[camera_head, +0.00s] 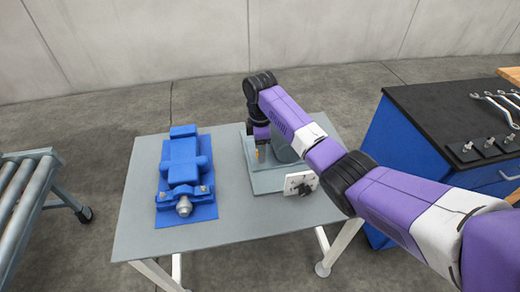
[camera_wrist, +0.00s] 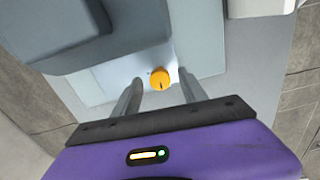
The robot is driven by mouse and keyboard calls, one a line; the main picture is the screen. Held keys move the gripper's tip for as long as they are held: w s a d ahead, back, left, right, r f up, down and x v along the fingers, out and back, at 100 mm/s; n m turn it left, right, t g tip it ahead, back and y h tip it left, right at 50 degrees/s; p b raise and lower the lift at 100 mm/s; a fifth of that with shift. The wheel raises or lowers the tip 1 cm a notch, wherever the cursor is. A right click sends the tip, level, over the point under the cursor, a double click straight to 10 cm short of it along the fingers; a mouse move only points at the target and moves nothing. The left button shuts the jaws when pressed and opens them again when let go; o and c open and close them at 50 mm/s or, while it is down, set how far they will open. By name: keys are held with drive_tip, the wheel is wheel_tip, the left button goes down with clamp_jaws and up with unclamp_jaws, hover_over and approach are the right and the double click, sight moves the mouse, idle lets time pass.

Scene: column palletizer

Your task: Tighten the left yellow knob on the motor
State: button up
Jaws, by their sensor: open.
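A yellow knob (camera_wrist: 160,80) with a dark mark on its face shows in the wrist view, set on a light panel of the grey motor (camera_wrist: 120,25). My gripper (camera_wrist: 158,84) is open, with its two fingers on either side of the knob in the picture. I cannot tell how far the fingertips are from the knob. In the head view my gripper (camera_head: 261,153) points down over the left part of the grey motor (camera_head: 285,150). A small orange-yellow spot shows by the fingers there. No second yellow knob is visible; my arm hides part of the motor.
The motor stands on a grey table (camera_head: 225,222). A blue machine (camera_head: 184,165) is on its left, and a white plate with a dark part (camera_head: 300,184) is at the motor's front. A blue cabinet (camera_head: 400,145) with wrenches on top stands right, a roller conveyor (camera_head: 22,195) left.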

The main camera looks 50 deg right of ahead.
drive_tip(key=shift+f, duration=0.1)
clamp_jaws()
